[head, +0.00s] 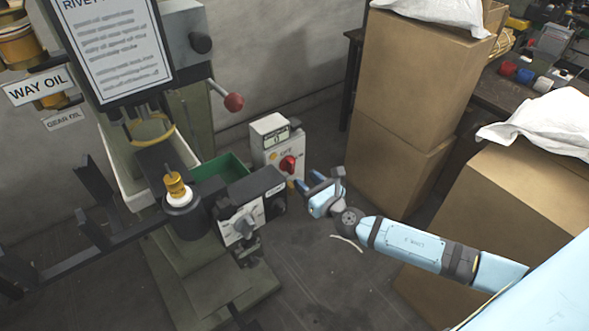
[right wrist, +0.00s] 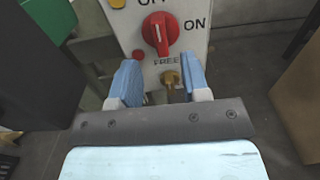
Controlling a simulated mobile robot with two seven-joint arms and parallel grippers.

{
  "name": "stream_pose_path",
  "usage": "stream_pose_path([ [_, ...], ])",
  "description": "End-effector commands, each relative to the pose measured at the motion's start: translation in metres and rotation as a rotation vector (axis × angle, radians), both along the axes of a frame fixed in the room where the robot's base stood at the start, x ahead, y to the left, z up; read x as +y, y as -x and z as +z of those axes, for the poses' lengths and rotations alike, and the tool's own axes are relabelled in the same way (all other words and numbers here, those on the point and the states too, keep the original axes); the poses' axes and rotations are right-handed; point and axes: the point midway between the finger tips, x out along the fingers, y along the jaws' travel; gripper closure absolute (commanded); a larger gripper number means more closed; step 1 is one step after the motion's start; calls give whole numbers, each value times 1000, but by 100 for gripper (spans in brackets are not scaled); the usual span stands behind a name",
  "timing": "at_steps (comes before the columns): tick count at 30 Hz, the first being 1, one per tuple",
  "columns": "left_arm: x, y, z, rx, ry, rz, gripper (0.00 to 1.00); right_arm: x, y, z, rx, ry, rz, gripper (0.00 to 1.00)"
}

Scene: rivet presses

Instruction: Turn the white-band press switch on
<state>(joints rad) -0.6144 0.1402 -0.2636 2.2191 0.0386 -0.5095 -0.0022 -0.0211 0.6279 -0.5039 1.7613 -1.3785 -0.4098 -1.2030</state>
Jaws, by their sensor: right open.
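A white control box (head: 268,143) stands beside the press and carries a red rotary switch (head: 288,164). In the right wrist view the red switch (right wrist: 160,33) shows a white pointer line that stands close to upright. "ON" is printed to its right, "FREE" below, and a cut-off label above. My right gripper (head: 308,181) is open and empty, just right of and below the switch, fingers towards the box. In the right wrist view its fingers (right wrist: 162,83) are apart below the switch, not touching it. A white band (head: 179,198) rings the press's dark cylinder. My left gripper is out of view.
A second panel with a grey knob (head: 243,223) sits on the press front. A green bin (head: 218,167) lies behind it. Cardboard boxes (head: 411,80) stand to the right. A brass fitting (right wrist: 171,78) sits below the switch.

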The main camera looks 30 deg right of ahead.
Motion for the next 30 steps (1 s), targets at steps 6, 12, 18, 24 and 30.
stream_pose_path([
  [6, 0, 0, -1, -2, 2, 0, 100, 6, -39, 0, -2, -2, 0, 57],
  [12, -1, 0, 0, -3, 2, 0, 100, 8, -55, 0, 1, -3, 0, 57],
  [18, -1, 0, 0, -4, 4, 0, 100, 8, -58, 0, 1, -3, 1, 57],
  [24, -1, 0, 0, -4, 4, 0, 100, 8, -58, 0, 1, -3, 0, 76],
  [30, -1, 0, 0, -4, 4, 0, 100, 8, -57, 0, 1, -3, 0, 100],
])
